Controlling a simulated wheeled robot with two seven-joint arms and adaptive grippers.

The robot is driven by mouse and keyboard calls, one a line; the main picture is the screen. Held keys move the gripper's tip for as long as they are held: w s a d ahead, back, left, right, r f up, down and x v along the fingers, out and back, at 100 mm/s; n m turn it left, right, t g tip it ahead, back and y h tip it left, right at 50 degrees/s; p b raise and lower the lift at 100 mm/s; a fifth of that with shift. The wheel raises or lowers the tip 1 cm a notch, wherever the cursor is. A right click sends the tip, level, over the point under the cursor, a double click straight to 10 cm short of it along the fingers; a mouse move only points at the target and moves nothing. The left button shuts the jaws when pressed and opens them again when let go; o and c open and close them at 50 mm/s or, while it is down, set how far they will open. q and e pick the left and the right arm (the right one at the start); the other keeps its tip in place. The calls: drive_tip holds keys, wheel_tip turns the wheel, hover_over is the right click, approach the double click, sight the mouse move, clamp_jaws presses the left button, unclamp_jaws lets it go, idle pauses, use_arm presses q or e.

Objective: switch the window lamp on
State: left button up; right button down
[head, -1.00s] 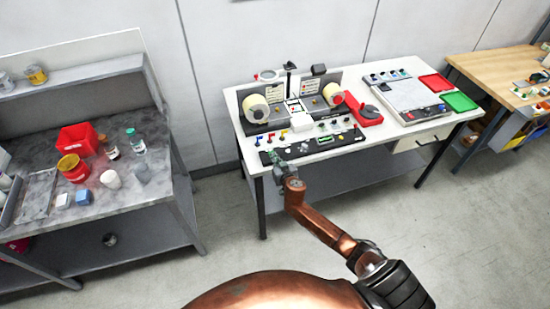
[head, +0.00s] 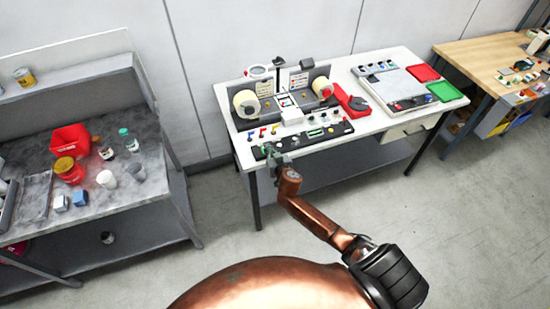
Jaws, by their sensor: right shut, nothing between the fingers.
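The label rewinder (head: 318,93) stands on the white table, with two cream label rolls (head: 247,103) and a small pale window (head: 287,101) between them. Which part is the window lamp's switch is too small to tell. A black control strip (head: 300,140) with knobs, buttons and a small green display runs along the front. Red, yellow and blue levers (head: 262,132) stand behind its left end. My right gripper (head: 271,153) is shut and empty at the strip's left end, hiding part of it; I cannot tell whether it touches. My left gripper is out of view.
A red tape dispenser (head: 352,103), a grey device (head: 393,85) and red and green trays (head: 441,92) fill the table's right side. A grey bench (head: 130,175) with jars stands left, a wooden table (head: 470,48) right. Floor between the benches is clear.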

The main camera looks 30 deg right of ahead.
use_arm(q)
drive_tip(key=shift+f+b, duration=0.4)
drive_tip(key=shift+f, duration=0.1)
use_arm(e)
drive_tip(key=s+a, duration=0.1)
drive_tip(key=s, duration=0.7)
drive_tip(key=shift+a+r, duration=0.2)
drive_tip(key=shift+r, duration=0.1)
